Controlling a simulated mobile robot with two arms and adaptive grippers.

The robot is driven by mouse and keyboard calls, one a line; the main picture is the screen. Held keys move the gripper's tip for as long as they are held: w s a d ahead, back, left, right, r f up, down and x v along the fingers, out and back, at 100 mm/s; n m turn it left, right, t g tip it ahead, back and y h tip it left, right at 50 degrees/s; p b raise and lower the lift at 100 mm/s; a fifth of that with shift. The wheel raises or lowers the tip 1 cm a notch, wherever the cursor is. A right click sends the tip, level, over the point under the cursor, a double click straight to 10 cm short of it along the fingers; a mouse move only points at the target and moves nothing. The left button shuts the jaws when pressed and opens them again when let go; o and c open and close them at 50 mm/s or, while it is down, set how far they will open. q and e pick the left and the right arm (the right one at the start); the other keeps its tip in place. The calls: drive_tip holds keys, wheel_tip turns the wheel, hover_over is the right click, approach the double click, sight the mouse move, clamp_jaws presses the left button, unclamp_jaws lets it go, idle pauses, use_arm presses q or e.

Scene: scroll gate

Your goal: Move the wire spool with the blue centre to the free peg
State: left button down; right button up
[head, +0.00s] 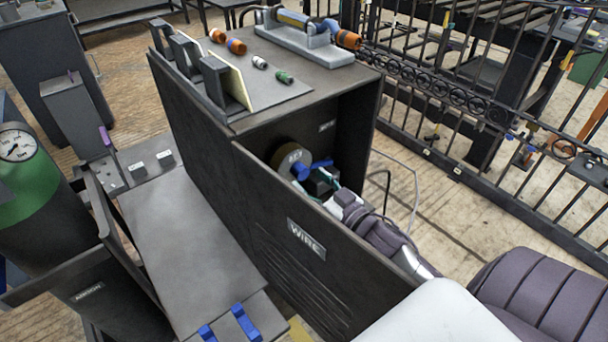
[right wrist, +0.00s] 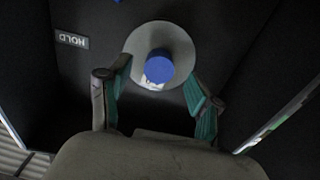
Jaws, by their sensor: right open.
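The wire spool with the blue centre (head: 288,154) hangs inside the dark cabinet, its grey end disc facing out. In the right wrist view the spool's grey disc (right wrist: 158,36) and blue centre lie straight ahead, between the fingertips. My right gripper (head: 323,182) reaches into the cabinet in front of the spool. It is open, with one green-padded finger on each side (right wrist: 158,80); I cannot tell whether either touches the disc. Another blue piece (head: 322,163) shows right of the spool's centre; I cannot tell whether it is the free peg. My left gripper is not in view.
The panel labelled WIRE (head: 306,240) stands on the near side of my right arm. Tools and small cylinders rest on the cabinet top (head: 300,85). A railing (head: 480,130) runs behind.

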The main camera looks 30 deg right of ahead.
sight(303, 176)
drive_tip(key=shift+w+a, duration=0.15)
drive_tip(key=shift+w, duration=1.55)
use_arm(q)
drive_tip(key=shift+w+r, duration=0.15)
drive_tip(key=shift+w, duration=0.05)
use_arm(e)
clamp_jaws()
drive_tip(key=shift+r, duration=0.2)
drive_tip(key=shift+f, duration=0.15)
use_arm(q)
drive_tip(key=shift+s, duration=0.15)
use_arm(e)
drive_tip(key=shift+s, duration=0.3)
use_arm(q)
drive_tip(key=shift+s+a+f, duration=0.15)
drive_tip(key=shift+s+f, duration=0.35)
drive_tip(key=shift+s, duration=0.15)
use_arm(e)
drive_tip(key=shift+s, duration=0.65)
